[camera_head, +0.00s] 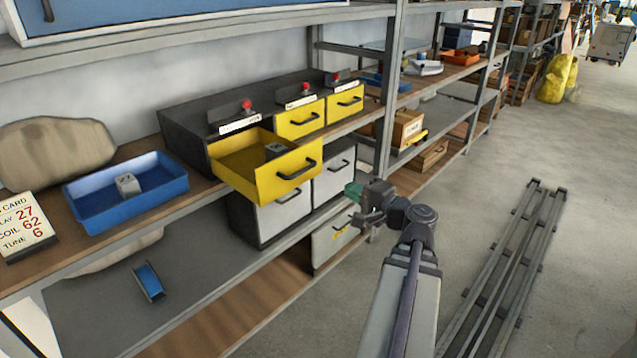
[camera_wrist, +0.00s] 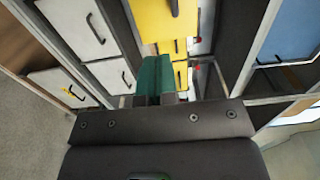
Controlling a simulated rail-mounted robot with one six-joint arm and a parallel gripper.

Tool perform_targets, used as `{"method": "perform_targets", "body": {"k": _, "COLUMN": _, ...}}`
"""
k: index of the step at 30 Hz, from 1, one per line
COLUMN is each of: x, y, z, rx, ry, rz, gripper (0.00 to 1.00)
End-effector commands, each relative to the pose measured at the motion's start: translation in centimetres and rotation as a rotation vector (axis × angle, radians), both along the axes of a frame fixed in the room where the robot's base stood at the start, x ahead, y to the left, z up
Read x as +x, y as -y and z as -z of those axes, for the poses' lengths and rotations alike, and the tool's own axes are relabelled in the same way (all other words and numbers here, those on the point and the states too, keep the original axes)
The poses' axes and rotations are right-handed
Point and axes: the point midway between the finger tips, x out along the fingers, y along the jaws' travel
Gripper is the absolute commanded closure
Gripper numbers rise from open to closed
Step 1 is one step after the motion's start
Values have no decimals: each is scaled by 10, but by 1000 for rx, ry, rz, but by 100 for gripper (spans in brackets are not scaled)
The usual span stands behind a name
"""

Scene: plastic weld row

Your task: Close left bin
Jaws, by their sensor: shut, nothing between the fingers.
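The left bin (camera_head: 286,181) is a yellow drawer with a black handle, pulled far out of the dark cabinet in the head view. A small grey block (camera_head: 275,149) lies inside it. My gripper (camera_head: 354,190), with green fingertips, is shut and empty. It is in front of the shelf, to the right of the open bin and apart from it. In the wrist view the green fingers (camera_wrist: 163,74) point toward yellow drawer fronts. The large yellow front (camera_wrist: 160,20) at the top looks like the open bin.
Two more yellow drawers (camera_head: 300,121) (camera_head: 345,103) sit shut to the right. White drawers (camera_head: 285,210) are below. A shelf post (camera_head: 390,90) stands behind my gripper. A blue tray (camera_head: 128,190) is at left. Metal rails (camera_head: 505,270) lie on the open floor.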

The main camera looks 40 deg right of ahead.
Motion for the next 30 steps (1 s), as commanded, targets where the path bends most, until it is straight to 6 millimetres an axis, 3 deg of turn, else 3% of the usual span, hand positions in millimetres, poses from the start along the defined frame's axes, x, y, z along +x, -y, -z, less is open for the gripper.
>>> {"method": "perform_targets", "body": {"k": 18, "x": 119, "y": -8, "z": 1, "rx": -1, "ry": -2, "rz": -5, "gripper": 100}}
{"method": "perform_targets", "body": {"k": 23, "x": 133, "y": -9, "z": 1, "rx": -1, "ry": -2, "rz": -3, "gripper": 100}}
{"method": "perform_targets", "body": {"k": 30, "x": 135, "y": -10, "z": 1, "rx": -1, "ry": -2, "rz": -2, "gripper": 100}}
